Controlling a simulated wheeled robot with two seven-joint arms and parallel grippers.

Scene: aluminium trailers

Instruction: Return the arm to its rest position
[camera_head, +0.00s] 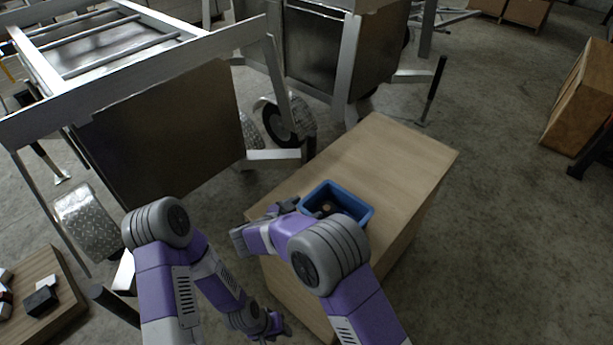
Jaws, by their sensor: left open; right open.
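My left arm comes in from the left, and its gripper (276,325) hangs low at the bottom centre, beside the near side of the wooden block. It is small and dark here, with its jaws open and nothing seen in them. My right arm comes up from the bottom, bends at a grey joint and reaches left across the near part of the block top. The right arm partly hides the near side of a blue bin (362,211).
The bin stands on the wooden block (405,160) and holds a small brownish item. Aluminium trailers (165,130) with wheels stand behind and left. A low wooden surface (55,318) with dark and white pieces is lower left. A wooden crate (580,100) is far right.

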